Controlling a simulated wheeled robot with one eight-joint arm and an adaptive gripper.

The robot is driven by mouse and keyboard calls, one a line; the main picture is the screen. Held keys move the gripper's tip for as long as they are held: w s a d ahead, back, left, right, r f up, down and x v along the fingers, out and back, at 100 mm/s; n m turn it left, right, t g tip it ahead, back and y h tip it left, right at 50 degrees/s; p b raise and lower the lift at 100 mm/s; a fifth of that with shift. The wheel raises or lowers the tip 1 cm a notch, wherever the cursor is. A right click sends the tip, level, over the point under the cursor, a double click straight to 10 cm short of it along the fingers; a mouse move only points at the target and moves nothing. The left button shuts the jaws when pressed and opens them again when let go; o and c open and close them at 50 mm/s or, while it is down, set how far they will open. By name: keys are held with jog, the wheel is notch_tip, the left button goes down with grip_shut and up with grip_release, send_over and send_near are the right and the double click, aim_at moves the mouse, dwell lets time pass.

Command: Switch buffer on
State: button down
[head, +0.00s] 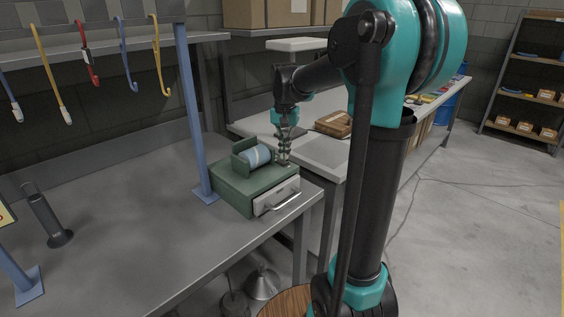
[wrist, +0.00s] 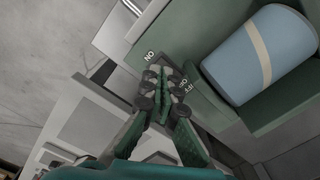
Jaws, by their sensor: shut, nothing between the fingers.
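The buffer is a green box (head: 238,190) on the grey workbench, with a blue roller (head: 256,155) with a pale band in a green holder on top. The roller fills the upper right of the wrist view (wrist: 250,60). An ON label (wrist: 149,56) and an OFF label (wrist: 185,86) are on the box top beside the roller. My gripper (head: 284,160) points down over the right part of the box top. In the wrist view its closed fingertips (wrist: 163,88) lie beside the labels and hide the switch. I cannot tell whether they touch it.
A pale drawer with a handle (head: 277,198) is in the box's front. A blue post (head: 191,110) stands close to its left. Colored hooks hang at upper left. A second bench with a brown box (head: 334,124) is behind.

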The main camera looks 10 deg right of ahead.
aim_at(285, 162)
jog(key=shift+f, duration=1.05)
dwell(0.7)
jog(key=shift+r, duration=3.55)
